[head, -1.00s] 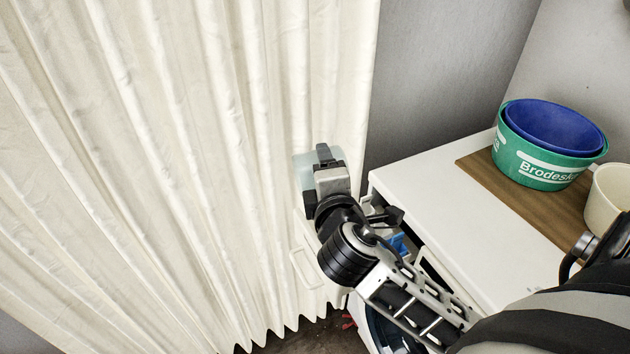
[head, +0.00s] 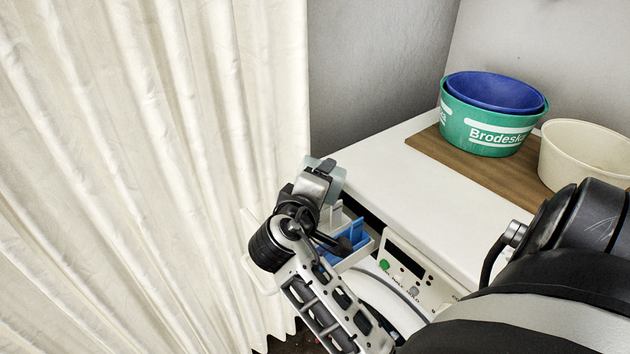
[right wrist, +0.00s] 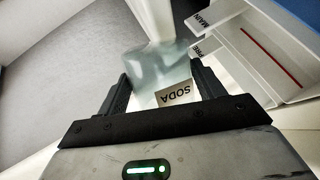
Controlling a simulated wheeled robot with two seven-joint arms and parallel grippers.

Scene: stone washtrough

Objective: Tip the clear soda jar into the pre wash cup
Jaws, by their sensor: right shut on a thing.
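My right gripper (head: 322,176) is shut on the clear soda jar (head: 337,178). In the right wrist view the jar (right wrist: 158,68) is a see-through, pale bluish vessel between the fingers, with a SODA label upside down in the picture. Its contents and exact tilt are unclear. The open detergent drawer (head: 362,257) sits just below and right of my gripper, with white and blue parts. In the right wrist view, the pre wash cup (right wrist: 262,55) is a white compartment with a partly hidden PRE label and a red line inside, right of the jar. My left gripper is out of view.
The washing machine's white top (head: 400,190) is beside the gripper; its control panel (head: 408,278) is right of the drawer. A wooden board (head: 460,166) carries nested green (head: 480,135) and blue (head: 495,92) tubs and a cream bowl (head: 585,155). A cream curtain (head: 150,150) fills the left.

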